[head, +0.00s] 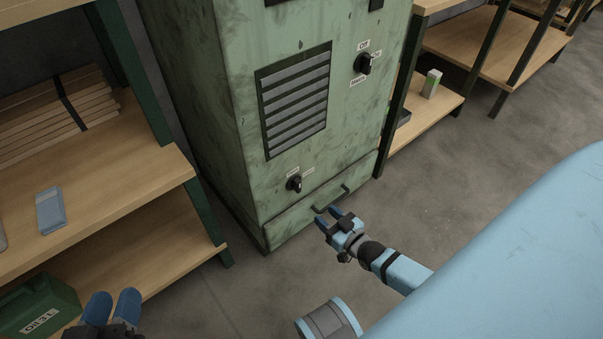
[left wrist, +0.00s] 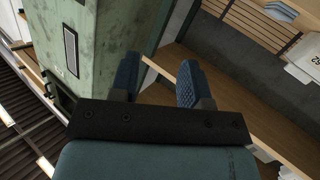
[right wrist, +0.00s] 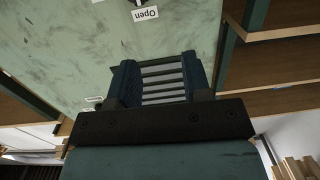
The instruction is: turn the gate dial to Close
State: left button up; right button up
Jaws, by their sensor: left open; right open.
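The gate dial (head: 294,184) is a small black knob low on the green cabinet (head: 225,130), below the louvred vent. Two small labels beside it are too small to read in the head view. The dial's exact setting cannot be told. My right gripper (head: 328,217) is open and empty, near the cabinet's drawer, right of and below the dial. My left gripper (head: 113,299) is open and empty at the bottom left, away from the cabinet.
A second black dial (head: 364,63) sits higher on the cabinet. Wooden shelves (head: 120,165) with a green oil can (head: 40,308) stand left. More shelves (head: 425,108) stand right. Open floor (head: 450,180) lies in front.

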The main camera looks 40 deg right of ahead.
aim_at(300, 187)
notch_tip(300, 187, down, 4)
jog(key=w+d+f+b, duration=0.1)
jog(key=w+d+b, duration=0.1)
jog(key=d+b, duration=0.1)
jog(key=shift+t+h, duration=0.3)
jog(key=shift+t, duration=0.1)
jog(key=w+b, duration=0.1)
jog(key=w, duration=0.2)
jog(key=w+a+b, duration=0.1)
jog(key=w+b, duration=0.1)
jog(key=w, duration=0.2)
jog(key=w+b, duration=0.1)
jog(key=w, duration=0.3)
jog(key=shift+w+a+r+b, duration=0.2)
jog(key=shift+r+b, duration=0.05)
jog(key=shift+b, duration=0.1)
jog(key=shift+w, duration=0.6)
jog(key=shift+w+r, duration=0.15)
pick_arm(q)
jog(key=w+f+m, duration=0.1)
jog(key=w+a+m+t+h, duration=0.1)
jog(key=m, duration=0.1)
jog(key=shift+f+m+t+h, duration=0.3)
jog(key=shift+f, duration=0.05)
pick_arm(e)
jog(key=shift+c, duration=0.3)
pick_arm(q)
jog(key=shift+s, duration=0.1)
pick_arm(e)
grip_shut()
